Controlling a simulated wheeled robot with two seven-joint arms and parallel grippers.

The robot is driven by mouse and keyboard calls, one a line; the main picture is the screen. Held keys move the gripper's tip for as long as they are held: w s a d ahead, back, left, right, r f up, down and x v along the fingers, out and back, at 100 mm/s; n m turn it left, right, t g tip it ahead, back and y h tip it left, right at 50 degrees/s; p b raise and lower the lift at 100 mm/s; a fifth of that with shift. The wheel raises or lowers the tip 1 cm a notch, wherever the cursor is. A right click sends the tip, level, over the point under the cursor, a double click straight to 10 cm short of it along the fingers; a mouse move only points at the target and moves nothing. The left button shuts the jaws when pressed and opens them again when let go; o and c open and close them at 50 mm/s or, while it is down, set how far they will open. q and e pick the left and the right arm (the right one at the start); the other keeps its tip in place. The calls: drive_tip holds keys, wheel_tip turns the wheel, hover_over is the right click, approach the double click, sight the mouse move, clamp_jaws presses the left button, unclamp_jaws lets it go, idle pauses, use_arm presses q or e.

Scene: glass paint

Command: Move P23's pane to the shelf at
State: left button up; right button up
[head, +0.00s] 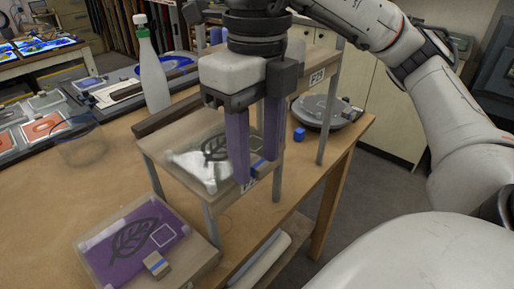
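My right gripper (254,171) points down over the near shelf board, its two purple fingers a small gap apart. A glass pane (205,165) with a dark leaf outline and whitish areas is at this shelf board (152,146). A blue piece (257,167) shows between the fingertips at the pane's right edge; I cannot tell whether they grip it. A partly hidden label (250,182) is on the board's front edge. A label reading P23 (317,76) is on the higher shelf board behind. A purple leaf pane (138,238) with a small tan-and-blue block (157,265) lies at the lower left. My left gripper is not in view.
A white bottle with a green neck (153,80) stands behind the shelf. A clear cup (81,140) and paint trays (40,120) are at left. A round grey device (328,112) and a blue cube (299,134) are right of the shelf. Bare wooden table (50,205) shows at left.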

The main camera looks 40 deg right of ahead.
drive_tip(key=shift+r, duration=0.1)
wheel_tip(320, 180, up, 10)
drive_tip(key=shift+p, duration=0.45)
idle(0.5)
